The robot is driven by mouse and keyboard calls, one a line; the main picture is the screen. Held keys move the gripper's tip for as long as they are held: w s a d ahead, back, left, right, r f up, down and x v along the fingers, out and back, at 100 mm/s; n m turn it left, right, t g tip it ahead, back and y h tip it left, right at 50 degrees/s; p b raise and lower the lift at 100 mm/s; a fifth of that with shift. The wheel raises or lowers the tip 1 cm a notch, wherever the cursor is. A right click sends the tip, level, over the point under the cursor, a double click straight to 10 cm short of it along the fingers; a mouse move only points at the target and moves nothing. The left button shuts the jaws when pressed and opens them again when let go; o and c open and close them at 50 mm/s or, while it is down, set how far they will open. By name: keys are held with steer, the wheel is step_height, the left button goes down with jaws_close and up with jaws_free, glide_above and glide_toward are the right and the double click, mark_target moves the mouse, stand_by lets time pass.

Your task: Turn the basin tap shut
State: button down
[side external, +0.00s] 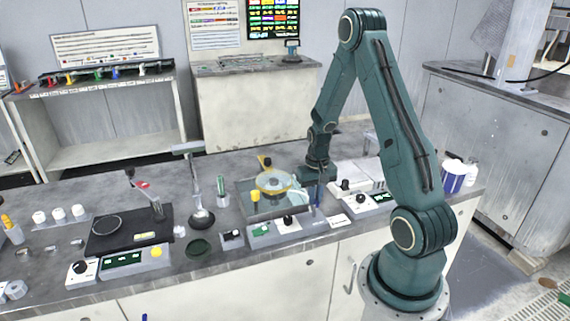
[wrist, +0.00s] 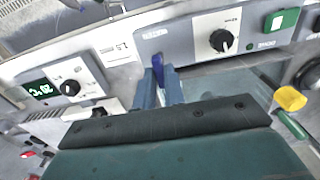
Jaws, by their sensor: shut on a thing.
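My gripper (wrist: 158,84) is shut on a narrow blue handle (wrist: 157,66), whose top shows between the fingertips in the wrist view. In the side view my gripper (side external: 317,181) points down, and the blue handle (side external: 318,197) stands below it at the right edge of a glassy basin (side external: 243,208). The handle's base is hidden, so I cannot tell how far it is turned. No running water is clear to see.
A grey control box with a black knob (wrist: 222,40) lies just beyond the fingers. A yellow-capped green handle (wrist: 290,99) is to the right in the wrist view. A second control box (side external: 368,203) stands right of the basin. A white-and-blue tub (side external: 452,177) is at the bench's right end.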

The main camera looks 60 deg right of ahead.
steer(key=c, duration=1.5)
jaws_free()
step_height(320, 180, up, 14)
steer(key=shift+f, duration=0.1)
